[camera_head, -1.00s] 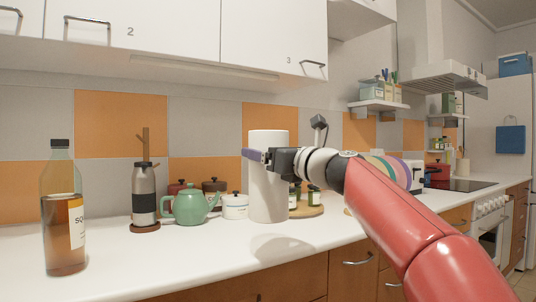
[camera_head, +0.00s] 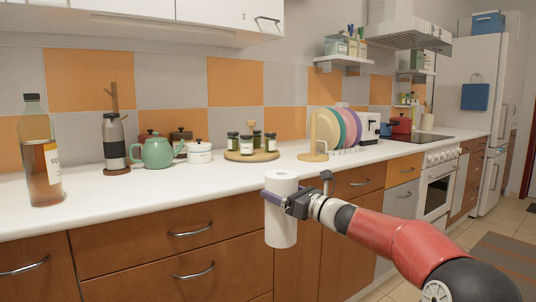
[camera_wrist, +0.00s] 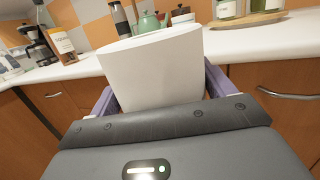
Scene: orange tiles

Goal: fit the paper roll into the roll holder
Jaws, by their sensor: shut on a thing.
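The white paper roll (camera_head: 281,228) is upright in front of the counter's front edge, in the head view. Its top, with the core hole, is near countertop height. My gripper (camera_head: 278,197) is shut on it near its upper part. In the wrist view the roll (camera_wrist: 155,70) fills the space between my purple fingers (camera_wrist: 158,97). The roll holder (camera_head: 314,157), a wooden upright on a round wooden base, stands on the counter behind and right of the roll, apart from it. Its upright carries no roll.
A rack of coloured plates (camera_head: 344,128) stands close behind and right of the holder. A round board with jars (camera_head: 251,155) is to its left. A teapot (camera_head: 158,152) and bottle (camera_head: 40,160) stand farther left. Counter in front of the jars is clear.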

